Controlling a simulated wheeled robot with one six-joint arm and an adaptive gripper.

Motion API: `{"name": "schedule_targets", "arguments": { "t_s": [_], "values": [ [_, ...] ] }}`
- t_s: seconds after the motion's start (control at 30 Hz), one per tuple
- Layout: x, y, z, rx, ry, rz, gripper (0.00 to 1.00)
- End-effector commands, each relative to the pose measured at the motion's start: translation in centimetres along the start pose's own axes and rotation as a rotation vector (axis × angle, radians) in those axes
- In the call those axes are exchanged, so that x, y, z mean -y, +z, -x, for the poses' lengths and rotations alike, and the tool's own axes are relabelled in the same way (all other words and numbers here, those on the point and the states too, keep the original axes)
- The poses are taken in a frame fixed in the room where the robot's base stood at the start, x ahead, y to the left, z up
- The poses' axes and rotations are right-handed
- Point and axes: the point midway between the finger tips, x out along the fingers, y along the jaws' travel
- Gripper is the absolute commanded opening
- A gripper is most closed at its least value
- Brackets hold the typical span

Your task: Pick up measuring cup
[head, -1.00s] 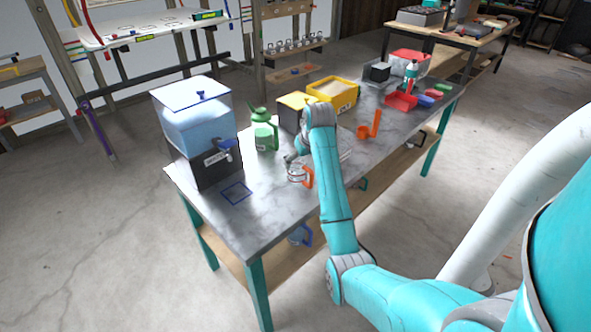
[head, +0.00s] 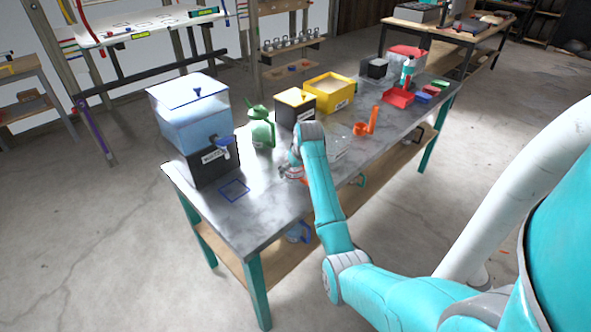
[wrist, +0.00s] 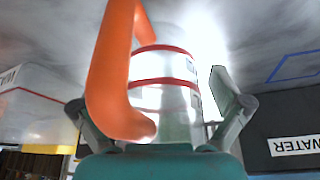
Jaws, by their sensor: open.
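The measuring cup is clear with red bands and an orange handle (wrist: 113,75). In the wrist view its clear body (wrist: 168,95) stands between the two spread fingers of my gripper (wrist: 148,95), with the handle closest to the camera. The fingers are open, with a visible gap on the right side; contact on the left cannot be told. In the head view the cup (head: 293,174) is on the grey worktop, partly hidden by my gripper and arm.
A blue-lidded water dispenser (head: 190,120) stands at the left by a blue square outline (head: 233,190). A green can (head: 262,130), a yellow-lidded black box (head: 295,105), a yellow bin (head: 331,90) and an orange scoop (head: 367,124) stand behind. The front-left worktop is clear.

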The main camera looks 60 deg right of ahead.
Motion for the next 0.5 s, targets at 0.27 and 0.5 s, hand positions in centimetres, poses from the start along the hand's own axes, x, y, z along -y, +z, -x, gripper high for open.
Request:
{"name": "schedule_targets", "arguments": {
  "t_s": [0.27, 0.5],
  "values": [
    [0.01, 0.04, -0.01, 0.001, 0.0, 0.0, 0.47],
    [0.04, 0.18, -0.14, 0.004, -0.001, 0.0, 0.38]
  ]
}}
